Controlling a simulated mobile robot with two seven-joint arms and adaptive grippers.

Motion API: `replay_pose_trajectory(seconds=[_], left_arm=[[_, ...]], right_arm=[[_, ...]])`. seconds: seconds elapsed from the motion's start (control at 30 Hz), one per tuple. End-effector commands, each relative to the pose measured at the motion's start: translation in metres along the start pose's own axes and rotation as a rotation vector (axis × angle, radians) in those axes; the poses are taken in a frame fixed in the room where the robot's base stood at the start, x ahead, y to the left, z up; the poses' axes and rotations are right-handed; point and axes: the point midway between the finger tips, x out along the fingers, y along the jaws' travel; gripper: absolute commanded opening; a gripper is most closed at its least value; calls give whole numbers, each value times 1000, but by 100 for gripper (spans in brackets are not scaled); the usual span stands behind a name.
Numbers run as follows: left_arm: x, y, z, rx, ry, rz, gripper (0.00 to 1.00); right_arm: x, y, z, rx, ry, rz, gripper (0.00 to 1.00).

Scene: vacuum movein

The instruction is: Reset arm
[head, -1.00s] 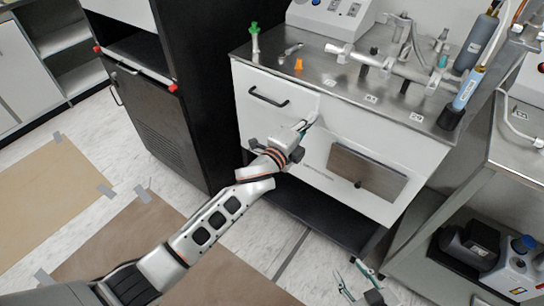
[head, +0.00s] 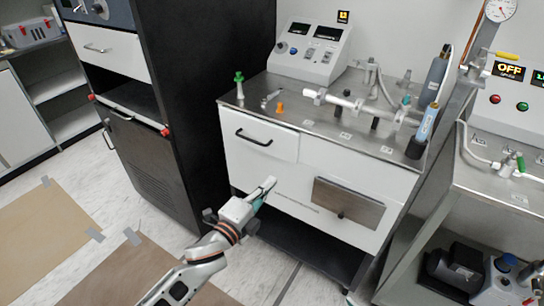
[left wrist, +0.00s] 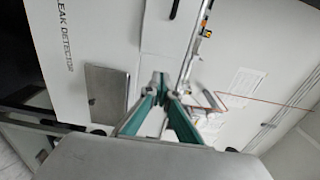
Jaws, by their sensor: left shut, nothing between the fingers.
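My left gripper (head: 270,186) shows in the head view in front of the white cabinet (head: 300,160), below its upper drawer. Its teal fingers are shut, with nothing between them. In the left wrist view the same fingers (left wrist: 160,82) meet at their tips, in front of a white panel marked LEAK DETECTOR (left wrist: 62,30). I cannot tell whether they touch the cabinet. Only a small tip that may be my right gripper shows at the bottom edge of the head view.
The cabinet's steel top holds a control box (head: 310,52), a green-topped piece (head: 239,84), an orange piece (head: 280,108) and metal tubing (head: 350,100). A black cabinet (head: 165,110) stands left. A cart (head: 505,190) with a pump stands right. Some floor is clear at left.

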Motion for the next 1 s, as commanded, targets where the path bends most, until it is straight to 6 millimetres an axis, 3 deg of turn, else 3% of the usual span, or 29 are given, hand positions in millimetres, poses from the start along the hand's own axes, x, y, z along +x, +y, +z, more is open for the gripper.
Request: replay_pose_trajectory(seconds=[0.2,0.37,0.57,0.8,1.0], left_arm=[[-6,5,1,-35,-9,9,0],[-41,34,7,-251,-76,60,0],[-121,92,20,-677,-241,145,0],[-240,156,27,-1137,-491,217,0],[-325,187,25,-1394,-675,235,0]], right_arm=[[2,2,-6,-1,9,3,40],[0,4,-13,0,18,5,40],[-5,4,-19,8,19,2,40],[-13,-4,-10,20,-3,-11,40],[-16,-4,-18,26,6,-13,40]])
